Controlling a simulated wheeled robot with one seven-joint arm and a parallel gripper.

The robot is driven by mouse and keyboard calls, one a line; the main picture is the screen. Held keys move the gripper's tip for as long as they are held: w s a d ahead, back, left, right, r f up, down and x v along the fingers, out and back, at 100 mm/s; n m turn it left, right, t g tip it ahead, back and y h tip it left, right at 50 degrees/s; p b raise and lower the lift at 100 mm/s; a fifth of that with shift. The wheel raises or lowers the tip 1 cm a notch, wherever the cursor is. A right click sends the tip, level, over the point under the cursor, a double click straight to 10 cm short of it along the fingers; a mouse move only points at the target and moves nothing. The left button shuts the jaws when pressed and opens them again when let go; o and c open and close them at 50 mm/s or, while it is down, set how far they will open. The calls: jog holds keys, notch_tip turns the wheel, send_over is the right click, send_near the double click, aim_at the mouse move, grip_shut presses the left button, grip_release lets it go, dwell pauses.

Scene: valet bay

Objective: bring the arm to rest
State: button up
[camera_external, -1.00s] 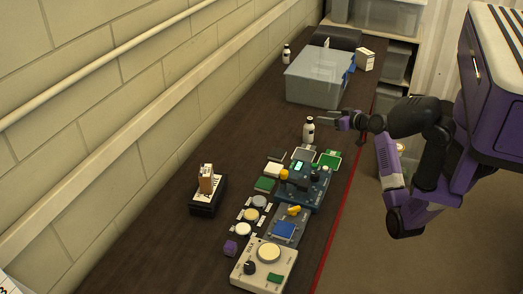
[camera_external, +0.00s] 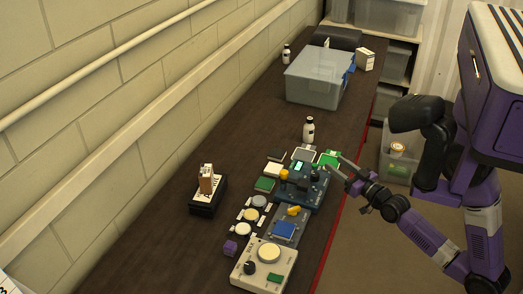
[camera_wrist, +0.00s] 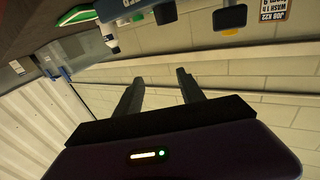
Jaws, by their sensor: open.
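My gripper (camera_external: 341,168) is open and empty. In the external view it is just above the right edge of the dark bench, beside the blue device (camera_external: 303,188) and close to the green tray (camera_external: 329,158). My purple forearm runs from it down to the right, off the bench edge. In the wrist view the two dark fingers of my gripper (camera_wrist: 158,88) stand apart with only the pale wall between them. The bench things show along the top of that view.
A dark bench (camera_external: 262,112) runs along the block wall. On it are a clear bin (camera_external: 313,88), a small bottle (camera_external: 308,131), a cream control box (camera_external: 264,268) and a black stand with a brown block (camera_external: 207,180). The floor right of the bench holds a clear bin (camera_external: 398,166).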

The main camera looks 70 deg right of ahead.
jog(key=s+a+f+n+y, duration=0.2)
jog(key=s+a+n+y, duration=0.1)
jog(key=s+a, duration=0.6)
jog(key=s+a+f+n+g+y, duration=0.1)
jog(key=s+a+f+n+y, duration=0.1)
jog(key=s+a+y, duration=0.3)
jog(key=s+a+n, duration=0.1)
jog(key=s+a, duration=0.2)
jog(key=a, duration=0.3)
jog(key=shift+s+f+g+y, duration=0.2)
jog(key=shift+s+g+y, duration=0.1)
jog(key=shift+s+y, duration=0.1)
